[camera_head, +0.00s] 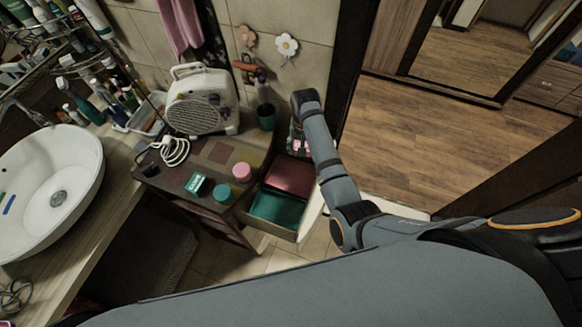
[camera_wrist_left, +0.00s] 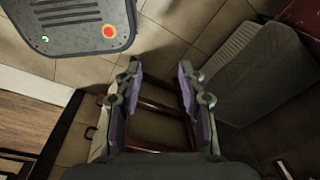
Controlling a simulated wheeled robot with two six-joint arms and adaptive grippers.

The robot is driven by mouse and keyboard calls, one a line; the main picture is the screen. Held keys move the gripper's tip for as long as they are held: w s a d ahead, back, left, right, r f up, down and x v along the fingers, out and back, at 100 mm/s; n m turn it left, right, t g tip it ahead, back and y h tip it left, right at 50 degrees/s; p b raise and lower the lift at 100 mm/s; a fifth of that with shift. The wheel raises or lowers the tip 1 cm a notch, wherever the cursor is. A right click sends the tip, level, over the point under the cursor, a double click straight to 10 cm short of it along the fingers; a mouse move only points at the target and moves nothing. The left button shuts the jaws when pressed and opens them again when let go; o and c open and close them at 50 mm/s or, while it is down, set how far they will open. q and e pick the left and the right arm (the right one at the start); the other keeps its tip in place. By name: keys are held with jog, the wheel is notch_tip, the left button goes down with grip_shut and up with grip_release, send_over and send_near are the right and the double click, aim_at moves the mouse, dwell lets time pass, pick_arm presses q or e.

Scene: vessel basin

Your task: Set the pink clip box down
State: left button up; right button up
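In the head view, an arm coming in from the right ends at my right gripper (camera_head: 299,141), beside the open drawer's far right corner. Small bright pink parts of what looks like the pink clip box (camera_head: 303,146) show at its fingers, which look closed on it. The gripper hides most of the box, and I cannot tell whether it touches anything below. My left gripper is not in the head view. In the left wrist view, my left gripper (camera_wrist_left: 160,82) is open and empty, with its fingers wide apart above the floor.
The open drawer (camera_head: 247,214) holds a dark red box (camera_head: 291,177) and a teal one (camera_head: 277,210). On the cabinet top are a pink round container (camera_head: 241,171), a teal box (camera_head: 198,184), a teal-lidded jar (camera_head: 222,193), a cup (camera_head: 266,116) and a heater (camera_head: 202,101).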

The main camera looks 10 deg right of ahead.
jog(key=s+m+p, duration=0.2)
jog(key=m, duration=0.1)
pick_arm(q)
notch_tip(320, 180, up, 3)
jog(key=w+a, duration=0.2)
jog(key=w, duration=0.1)
pick_arm(e)
jog(key=b, duration=0.9)
send_over(301, 184)
notch_tip(301, 184, down, 14)
jog(key=shift+d+f, duration=0.1)
notch_tip(301, 184, down, 5)
jog(key=b, duration=0.5)
jog(key=shift+r, duration=0.4)
pick_arm(q)
notch_tip(301, 184, down, 13)
jog(key=s, duration=0.1)
jog(key=shift+d, duration=0.3)
pick_arm(e)
jog(key=o, duration=0.8)
jog(key=shift+f, duration=0.15)
jog(key=shift+o, duration=0.2)
